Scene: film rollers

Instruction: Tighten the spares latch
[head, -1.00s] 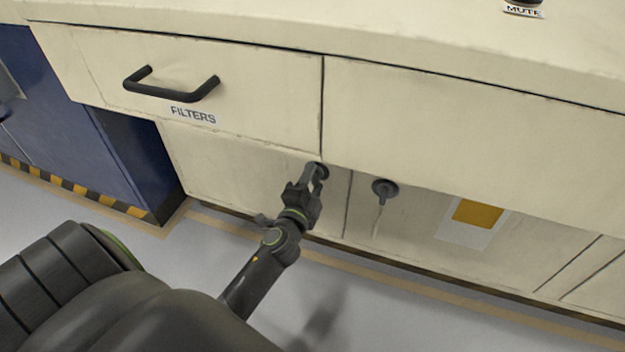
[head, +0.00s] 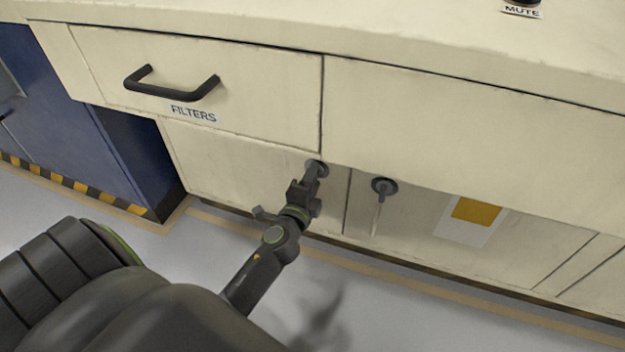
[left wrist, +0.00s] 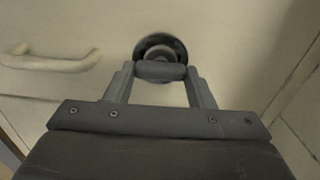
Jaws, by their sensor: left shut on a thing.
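A dark round latch (head: 322,168) sits on the cream lower cabinet front, just under the drawer edge. My left gripper (head: 312,177) reaches up to it from below and is shut on it. In the left wrist view the latch (left wrist: 160,44) shows as a dark round base with a grey crossbar, and the crossbar lies between the two fingers of the left gripper (left wrist: 160,74). No label for this latch can be read. My right gripper is not in view.
A second dark latch (head: 383,186) is to the right, beside a panel seam. A drawer marked FILTERS with a black handle (head: 172,90) is above left. A pale handle (left wrist: 48,60) shows in the wrist view. The floor (head: 400,310) in front is clear.

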